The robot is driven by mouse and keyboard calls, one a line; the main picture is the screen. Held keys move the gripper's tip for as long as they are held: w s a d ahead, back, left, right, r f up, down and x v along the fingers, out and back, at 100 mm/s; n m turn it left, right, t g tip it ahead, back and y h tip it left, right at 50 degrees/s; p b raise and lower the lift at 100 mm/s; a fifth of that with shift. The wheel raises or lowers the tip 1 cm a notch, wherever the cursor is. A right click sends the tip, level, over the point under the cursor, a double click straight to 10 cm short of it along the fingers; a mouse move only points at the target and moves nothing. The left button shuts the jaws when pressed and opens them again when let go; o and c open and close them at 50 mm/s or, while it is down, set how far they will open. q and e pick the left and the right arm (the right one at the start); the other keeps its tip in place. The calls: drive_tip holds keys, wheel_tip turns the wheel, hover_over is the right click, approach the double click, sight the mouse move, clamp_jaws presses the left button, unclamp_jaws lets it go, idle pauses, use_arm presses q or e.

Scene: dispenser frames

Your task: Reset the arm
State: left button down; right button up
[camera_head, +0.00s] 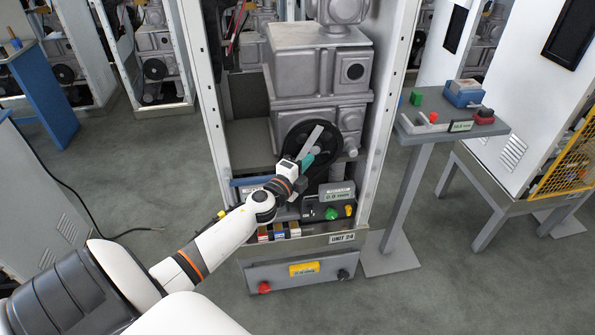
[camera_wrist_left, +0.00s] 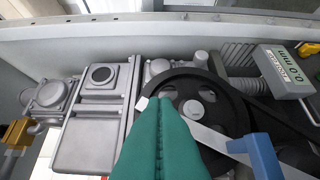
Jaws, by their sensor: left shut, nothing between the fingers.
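My left arm reaches from the lower left into the open dispenser frame (camera_head: 204,100) in the head view. My left gripper (camera_head: 308,160) has teal fingers, shut and empty, in front of the black wheel (camera_head: 292,143). In the left wrist view the shut fingers (camera_wrist_left: 158,104) cover part of the black wheel (camera_wrist_left: 228,92); whether they touch it I cannot tell. A flat light-grey bar (camera_wrist_left: 212,140) crosses the wheel beside the fingers and meets a blue block (camera_wrist_left: 264,157). My right gripper is not in view.
A grey readout box (camera_head: 338,192) and a green knob (camera_head: 331,213) sit right of the gripper. Grey machine housings (camera_head: 318,65) stand above. A pedestal panel (camera_head: 440,128) with buttons stands at right. Open floor (camera_head: 130,195) lies left of the frame, with a black cable.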

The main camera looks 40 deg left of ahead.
use_arm(q)
drive_tip(key=shift+s+d+r, duration=0.1)
drive_tip(key=shift+s+d, duration=0.05)
drive_tip(key=shift+s, duration=0.95)
drive_tip(key=shift+s+d, duration=0.1)
drive_tip(key=shift+s, duration=0.95)
drive_tip(key=s+d+f+n+g, duration=0.1)
drive_tip(key=s+f+n+g, duration=0.25)
drive_tip(key=f, duration=0.75)
drive_tip(key=s+d+f+n+g, duration=0.15)
drive_tip(key=s+f, duration=0.35)
drive_tip(key=f, duration=0.5)
drive_tip(key=s+f+n+g, duration=0.3)
drive_tip(key=s+f, duration=0.2)
drive_tip(key=f, duration=0.6)
drive_tip(key=s+d+f+n+g, duration=0.2)
drive_tip(key=s+d+f, duration=0.3)
drive_tip(key=s, duration=0.6)
drive_tip(key=s+d+f+n+g+h, duration=0.1)
drive_tip(key=s+d+f+n+g, duration=0.1)
drive_tip(key=s+d+f+g, duration=0.2)
drive_tip(key=s+d+f+n+g, duration=0.2)
drive_tip(key=s+d+f, duration=0.4)
drive_tip(key=s, duration=1.2)
wheel_tip(320, 180, down, 4)
drive_tip(key=shift+f+g+h, duration=0.1)
drive_tip(key=shift+g+h, duration=0.3)
drive_tip(key=shift+g, duration=0.1)
